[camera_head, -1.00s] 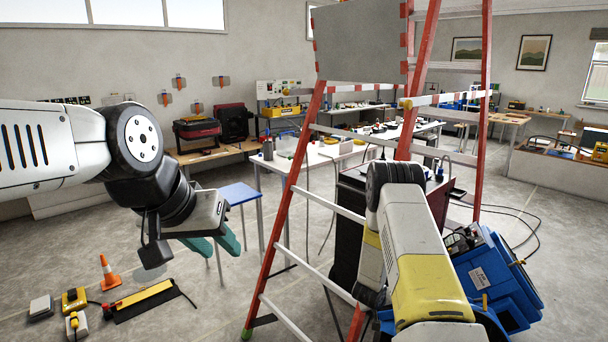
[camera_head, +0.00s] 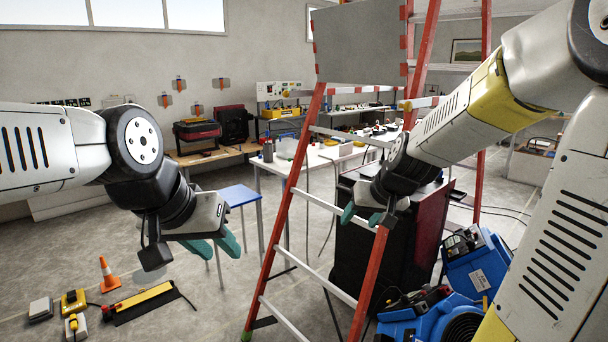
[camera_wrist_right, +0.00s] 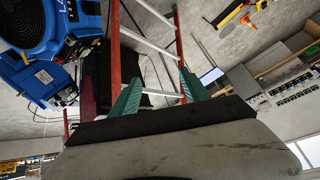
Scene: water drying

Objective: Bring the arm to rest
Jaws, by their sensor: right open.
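My left gripper (camera_head: 214,246) hangs at the left in the head view, its two teal fingers apart and nothing between them. My right gripper (camera_head: 360,217) is in the middle of the head view, in front of the red-and-white ladder (camera_head: 286,200) and the dark red cabinet (camera_head: 418,235). In the right wrist view the teal fingers of the right gripper (camera_wrist_right: 160,88) are spread and empty, with the ladder (camera_wrist_right: 150,45) beyond them. I cannot tell whether the right gripper touches the ladder.
Blue blowers (camera_head: 477,262) stand on the floor at the lower right, below my right arm. A blue stool (camera_head: 238,194) and white table (camera_head: 312,160) stand behind.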

